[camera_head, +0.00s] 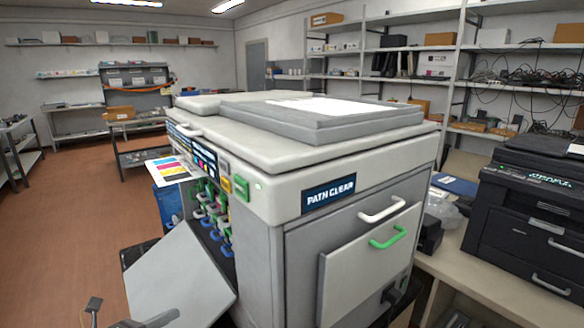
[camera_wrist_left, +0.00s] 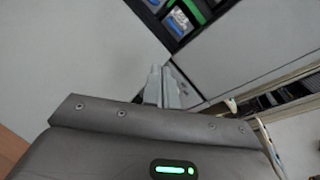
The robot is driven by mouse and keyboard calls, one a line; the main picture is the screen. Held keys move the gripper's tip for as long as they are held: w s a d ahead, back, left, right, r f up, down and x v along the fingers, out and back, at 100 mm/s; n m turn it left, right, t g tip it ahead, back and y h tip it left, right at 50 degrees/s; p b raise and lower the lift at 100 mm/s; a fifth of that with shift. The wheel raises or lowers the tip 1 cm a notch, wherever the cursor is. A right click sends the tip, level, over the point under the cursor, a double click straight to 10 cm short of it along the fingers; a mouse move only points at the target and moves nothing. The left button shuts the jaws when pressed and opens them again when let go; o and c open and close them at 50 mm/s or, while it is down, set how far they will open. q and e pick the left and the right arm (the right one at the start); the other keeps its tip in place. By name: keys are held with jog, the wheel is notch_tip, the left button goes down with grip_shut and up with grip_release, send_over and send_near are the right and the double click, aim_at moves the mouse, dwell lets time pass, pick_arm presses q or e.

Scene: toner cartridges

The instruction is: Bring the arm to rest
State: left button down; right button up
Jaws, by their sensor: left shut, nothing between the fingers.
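My left gripper (camera_head: 166,317) shows only in part at the bottom left of the head view, in front of the open lower flap (camera_head: 178,275) of the large grey printer (camera_head: 262,235). In the left wrist view its two fingers (camera_wrist_left: 164,72) are together with nothing between them. A pale panel (camera_wrist_left: 105,45) lies beyond them, and I cannot tell whether they touch it. Coloured cartridge handles (camera_head: 212,215) show in the printer's open bay, behind the flap. My right gripper is not in view.
The printer front has a "PATH CLEAR" sign (camera_head: 328,195) and a partly pulled-out panel with a green handle (camera_head: 388,237). A black printer (camera_head: 525,220) stands on the bench at right. Open floor (camera_head: 70,205) lies to the left.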

pick_arm(q)
jog(key=s+f+n+g+y, duration=0.1)
jog(key=s+f+n+y, duration=0.3)
jog(key=f+n, duration=0.45)
jog(key=s+f+n+y, duration=0.4)
jog(key=s+f+n, duration=0.1)
jog(key=n, duration=0.7)
jog(key=s+d+f+n+g+y, duration=0.1)
jog(key=s+f+n+g, duration=0.3)
jog(key=s+n, duration=0.4)
jog(key=s+d+f+n+g+y, duration=0.1)
jog(key=s+d+f+n+g, duration=0.2)
jog(key=s+n, duration=0.55)
notch_tip(320, 180, down, 24)
jog(key=s+a+m+g, duration=0.1)
jog(key=s+a+g, duration=0.1)
jog(key=s, duration=0.1)
jog(key=s+a+f, duration=0.1)
jog(key=s+f, duration=0.7)
jog(key=s+a+f+g+p, duration=0.1)
jog(key=s+a+f, duration=0.1)
jog(key=s+f, duration=0.6)
jog(key=shift+a+f+m, duration=0.3)
jog(key=shift+f+m, duration=0.1)
jog(key=shift+f, duration=0.05)
